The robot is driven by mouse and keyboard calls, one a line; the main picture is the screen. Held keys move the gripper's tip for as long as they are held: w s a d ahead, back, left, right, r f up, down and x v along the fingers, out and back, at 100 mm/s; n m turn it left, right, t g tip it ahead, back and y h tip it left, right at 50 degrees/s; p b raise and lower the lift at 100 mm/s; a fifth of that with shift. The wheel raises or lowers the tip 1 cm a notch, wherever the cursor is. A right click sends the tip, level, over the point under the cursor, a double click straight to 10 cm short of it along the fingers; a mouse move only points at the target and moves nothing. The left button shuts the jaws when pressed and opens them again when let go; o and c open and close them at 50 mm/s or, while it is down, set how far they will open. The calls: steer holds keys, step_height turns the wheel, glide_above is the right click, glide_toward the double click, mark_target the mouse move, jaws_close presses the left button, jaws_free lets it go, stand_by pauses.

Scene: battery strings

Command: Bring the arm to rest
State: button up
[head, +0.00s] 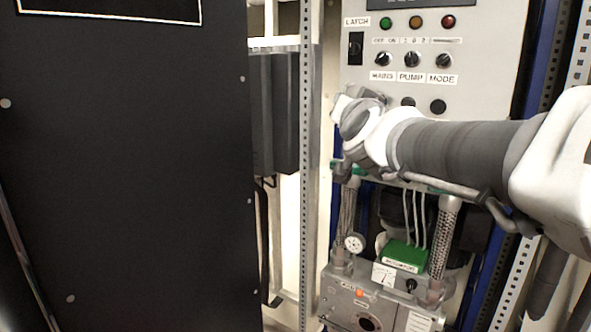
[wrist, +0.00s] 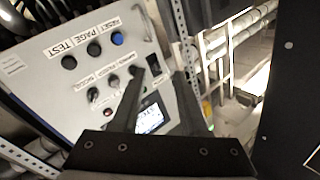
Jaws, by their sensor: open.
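My arm (head: 455,150) reaches in from the right in the head view, in front of a light grey control panel (head: 480,30). Its wrist (head: 365,128) is bent near the panel's lower left part. The gripper's fingers are not clearly visible in the head view. In the wrist view my gripper (wrist: 158,75) shows two dark fingers, apart, with nothing between them but the panel behind. The panel (wrist: 50,95) carries a lit small screen (wrist: 149,119) seen between the fingers. Whether the fingers touch the panel cannot be told.
The panel has a green lamp (head: 386,22), an amber lamp (head: 415,22), a red lamp (head: 448,21) and several knobs. Below stands a pump unit (head: 350,290) with a gauge (head: 354,243) and braided hoses. A large black cabinet panel (head: 125,170) fills the left. A perforated post (head: 305,150) stands between.

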steer(key=s+d+f+n+g, duration=0.2)
steer(key=s+f+g, duration=0.4)
steer(key=s+f, duration=0.7)
steer(key=s+d+f+n+g+y, duration=0.1)
steer(key=s+f+g, duration=0.6)
steer(key=s+f, duration=0.7)
steer(key=shift+s+d+n, duration=0.45)
steer(key=shift+s+n, duration=0.4)
steer(key=shift+n, duration=0.35)
steer(key=shift+w+a, duration=0.1)
